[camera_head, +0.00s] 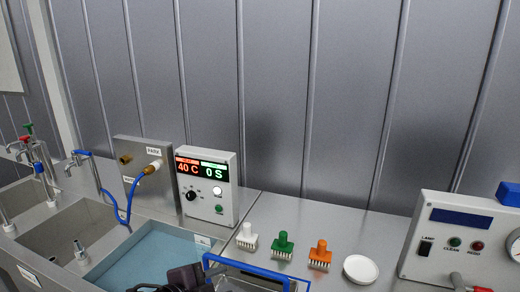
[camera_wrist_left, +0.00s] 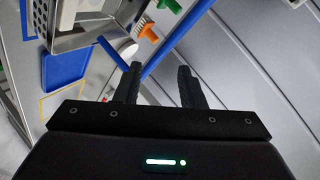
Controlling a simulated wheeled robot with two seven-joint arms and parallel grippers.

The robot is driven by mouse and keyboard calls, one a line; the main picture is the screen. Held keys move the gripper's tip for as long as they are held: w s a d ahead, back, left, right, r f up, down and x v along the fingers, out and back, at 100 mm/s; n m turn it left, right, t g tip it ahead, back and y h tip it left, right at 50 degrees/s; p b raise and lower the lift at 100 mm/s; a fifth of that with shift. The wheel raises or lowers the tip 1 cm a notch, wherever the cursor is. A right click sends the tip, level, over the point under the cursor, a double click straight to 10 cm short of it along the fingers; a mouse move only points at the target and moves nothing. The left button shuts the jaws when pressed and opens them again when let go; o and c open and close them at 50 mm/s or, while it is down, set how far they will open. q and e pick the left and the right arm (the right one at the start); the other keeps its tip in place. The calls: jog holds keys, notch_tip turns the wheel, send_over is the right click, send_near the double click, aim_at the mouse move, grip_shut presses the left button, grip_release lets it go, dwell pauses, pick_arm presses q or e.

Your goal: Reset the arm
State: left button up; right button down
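My left gripper (camera_head: 190,277) shows as dark parts at the bottom edge of the head view, just left of a blue handle (camera_head: 245,270). In the left wrist view its two black fingers (camera_wrist_left: 160,78) stand apart with nothing between them. The blue handle bar (camera_wrist_left: 178,40) runs diagonally beyond the fingertips there, attached to a metal basket (camera_wrist_left: 85,38). Whether the fingers touch the bar cannot be told. The basket is mostly cut off in the head view. My right gripper is not in view.
White (camera_head: 247,236), green (camera_head: 283,244) and orange (camera_head: 319,254) brushes and a white dish (camera_head: 360,269) stand on the steel counter. A blue-watered basin (camera_head: 150,258) lies left, beside a timer box (camera_head: 207,187). A control panel (camera_head: 462,240) stands right.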

pick_arm(q)
jog(key=s+a+f+n+g+y, duration=0.3)
jog(key=s+a+f+n+y, duration=0.1)
jog(key=s+a+f+n, duration=0.3)
jog(key=s+a+f+n+g+y, duration=0.3)
jog(key=s+a+f+n+g, duration=0.1)
jog(key=s+f+n, duration=0.5)
jog(key=s+f+g, duration=0.1)
jog(key=s+f, duration=0.1)
jog(key=f, duration=1.3)
jog(key=s+f, duration=0.2)
jog(key=f, duration=1.4)
jog(key=s+a+f, duration=0.2)
jog(key=s+f, duration=0.6)
jog(key=s, duration=0.1)
jog(key=s+a+f+g, duration=0.1)
jog(key=s+f, duration=0.7)
jog(key=s, duration=0.1)
jog(key=shift+s+a+m, duration=0.3)
jog(key=shift+a+m, duration=0.05)
jog(key=shift+m, duration=0.05)
